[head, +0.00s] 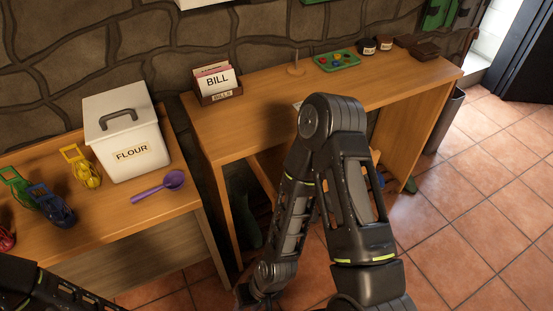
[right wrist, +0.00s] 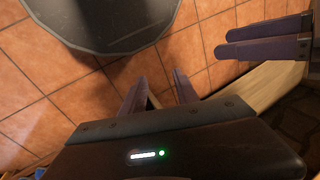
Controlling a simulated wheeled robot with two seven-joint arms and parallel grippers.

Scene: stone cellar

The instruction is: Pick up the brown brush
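I cannot make out a brown brush in either view. My right arm (head: 345,190) rises in front of the desk in the head view and bends down at its elbow, and its gripper is below the frame edge. In the right wrist view my right gripper (right wrist: 159,78) has its two fingers apart, with nothing between them and floor tiles behind. Two dark prongs (right wrist: 265,40) at the upper right of that view look like gripper fingers, probably my left gripper's. My left arm (head: 50,290) shows at the lower left of the head view; its fingers are not visible there.
The desk (head: 260,115) holds a bill box (head: 220,85), a spindle (head: 295,68), a green tray (head: 337,62), small jars and a dark brown object (head: 424,50). Tiled floor is open at right.

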